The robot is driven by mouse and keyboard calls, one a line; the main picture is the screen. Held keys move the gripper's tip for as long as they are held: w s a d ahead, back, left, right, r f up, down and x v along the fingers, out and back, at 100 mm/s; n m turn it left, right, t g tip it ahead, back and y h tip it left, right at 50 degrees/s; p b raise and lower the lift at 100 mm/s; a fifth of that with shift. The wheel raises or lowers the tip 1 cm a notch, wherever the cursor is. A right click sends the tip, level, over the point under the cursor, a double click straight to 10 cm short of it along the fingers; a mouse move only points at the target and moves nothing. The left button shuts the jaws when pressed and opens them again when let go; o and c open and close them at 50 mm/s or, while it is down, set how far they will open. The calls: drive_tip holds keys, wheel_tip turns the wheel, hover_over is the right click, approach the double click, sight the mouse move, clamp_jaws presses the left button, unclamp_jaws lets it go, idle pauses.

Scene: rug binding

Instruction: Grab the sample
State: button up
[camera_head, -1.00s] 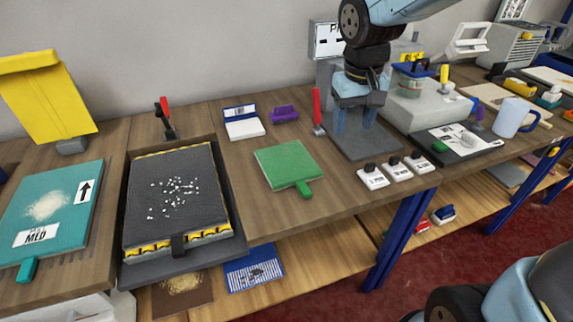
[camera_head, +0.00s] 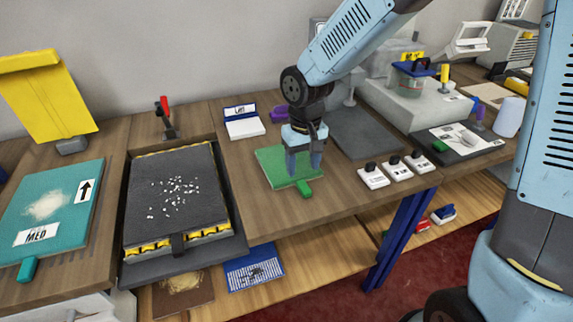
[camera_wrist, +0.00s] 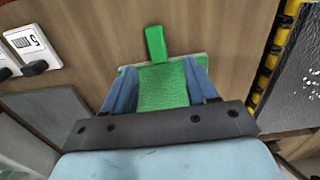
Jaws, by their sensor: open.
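The sample looks to be the flat green square (camera_head: 270,163) with a green tab (camera_head: 304,189), lying on the wooden bench. My gripper (camera_head: 303,168) is over its right part in the head view, pointing down, and hides some of it. In the wrist view the green square (camera_wrist: 163,88) shows between my two blue fingers, its tab (camera_wrist: 155,42) pointing away from my wrist. My gripper is open. I cannot tell whether the fingertips touch the square or the bench.
A dark tray with a speckled grey mat (camera_head: 172,233) stands to the left. Three white switch blocks (camera_head: 395,168) lie to the right, near the front edge. A dark grey plate (camera_head: 368,135) lies behind them. A white labelled block (camera_head: 245,127) and a purple piece (camera_head: 279,115) sit behind.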

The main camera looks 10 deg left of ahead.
sight(303, 185)
drive_tip(key=shift+d+f, duration=0.15)
drive_tip(key=shift+f, duration=3.15)
drive_tip(key=shift+c, duration=0.3)
clamp_jaws()
